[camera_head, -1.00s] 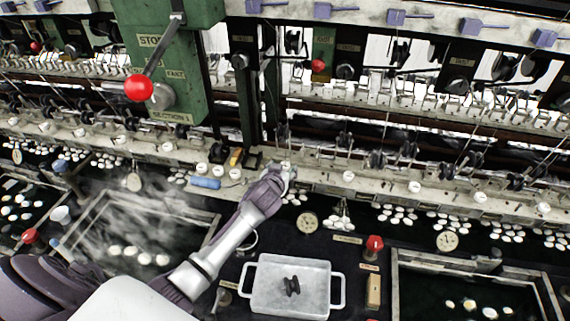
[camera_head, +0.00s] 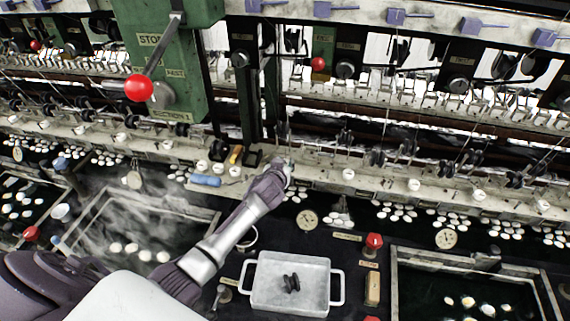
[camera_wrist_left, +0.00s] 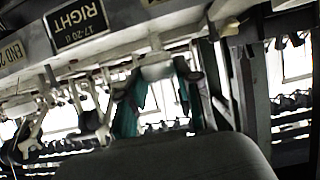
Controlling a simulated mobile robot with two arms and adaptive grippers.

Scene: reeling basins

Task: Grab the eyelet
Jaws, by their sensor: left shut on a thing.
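My left gripper (camera_head: 287,166) reaches in from the lower left to the front edge of the long pale ledge (camera_head: 320,177). In the left wrist view its dark fingers with teal pads (camera_wrist_left: 158,95) are shut on a small pale piece (camera_wrist_left: 156,70) under the ledge edge. This looks like the eyelet, one of the row of white eyelets along the ledge; in the head view the fingers hide it. Other white eyelets stand free nearby, one (camera_head: 348,174) to the right and one (camera_head: 234,171) to the left. My right gripper is not in view.
A blue-handled tool (camera_head: 205,180) lies on the ledge left of the gripper. A white two-handled pan (camera_head: 262,297) with a dark spool (camera_head: 291,282) stands below. A steaming basin (camera_head: 85,222) lies left, another basin (camera_head: 395,285) right. A green lever housing (camera_head: 195,60) rises behind.

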